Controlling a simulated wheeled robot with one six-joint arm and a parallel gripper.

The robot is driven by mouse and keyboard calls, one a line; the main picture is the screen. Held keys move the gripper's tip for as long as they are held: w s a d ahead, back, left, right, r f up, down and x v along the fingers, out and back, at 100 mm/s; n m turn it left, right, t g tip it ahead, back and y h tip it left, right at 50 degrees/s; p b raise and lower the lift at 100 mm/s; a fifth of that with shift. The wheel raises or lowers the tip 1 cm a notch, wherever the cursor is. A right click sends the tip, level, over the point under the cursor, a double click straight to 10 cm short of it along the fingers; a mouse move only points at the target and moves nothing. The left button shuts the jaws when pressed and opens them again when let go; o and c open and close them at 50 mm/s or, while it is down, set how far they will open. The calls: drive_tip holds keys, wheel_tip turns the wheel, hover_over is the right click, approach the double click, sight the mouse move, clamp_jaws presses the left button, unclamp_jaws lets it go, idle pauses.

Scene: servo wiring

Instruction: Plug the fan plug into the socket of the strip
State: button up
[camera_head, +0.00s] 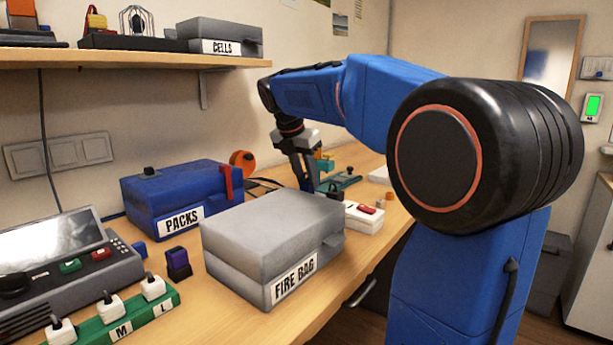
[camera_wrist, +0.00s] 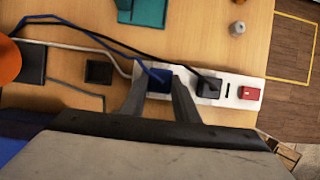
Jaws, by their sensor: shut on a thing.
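My gripper (camera_wrist: 158,88) is shut on a dark blue plug (camera_wrist: 160,81) with a blue cable, apparently the fan plug. The plug is over the left end of the white strip (camera_wrist: 231,99) in the wrist view. I cannot tell whether it is seated in a socket or just above it. A black plug (camera_wrist: 208,88) sits on the strip just right of my gripper, with a slot and a red switch (camera_wrist: 250,93) further right. In the head view the strip (camera_head: 362,222) shows partly, and the grey FIRE BAG box hides my fingertips and the held plug.
The grey FIRE BAG box (camera_head: 262,232) stands close in front of my gripper. The blue PACKS box (camera_head: 175,193) is to its left. Black, blue and white cables cross the table left of the strip. A teal object (camera_wrist: 142,12) lies behind the strip.

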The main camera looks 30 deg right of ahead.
drive_tip(key=shift+f, duration=0.6)
drive_tip(key=o, duration=1.1)
drive_tip(key=shift+o, duration=0.2)
drive_tip(key=v, duration=1.7)
drive_tip(key=shift+r, duration=0.2)
drive_tip(key=shift+s, duration=0.1)
